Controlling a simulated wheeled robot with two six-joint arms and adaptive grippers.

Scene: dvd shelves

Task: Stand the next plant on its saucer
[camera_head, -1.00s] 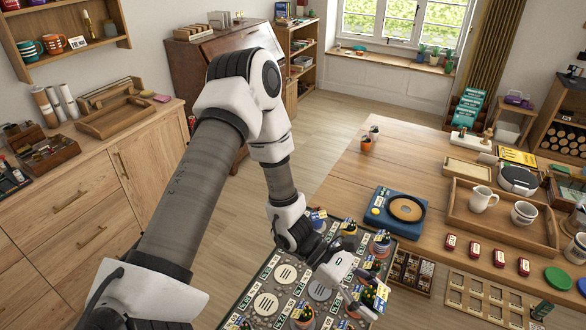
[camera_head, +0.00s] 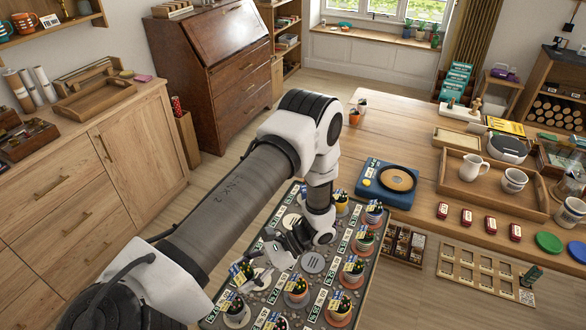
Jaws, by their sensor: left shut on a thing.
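My left gripper (camera_head: 252,273) is shut on a small potted plant (camera_head: 240,271) with a blue and yellow label, held over the left part of the dark tray (camera_head: 215,298). The gripper and arm hide part of the tray, and I cannot tell the pot's exact height above it. A bare pale saucer (camera_head: 290,221) lies behind the gripper and a bare grey saucer (camera_head: 313,263) to its right. Several other labelled plants stand on round saucers, among them one at the right (camera_head: 354,269) and one at the front left (camera_head: 233,307). My right gripper is not in view.
The wooden table (camera_head: 405,130) right of the tray carries a blue device with a round dish (camera_head: 397,179), a wooden tray with a jug (camera_head: 472,168) and red tins (camera_head: 467,217). A wooden cabinet (camera_head: 130,150) stands at the left.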

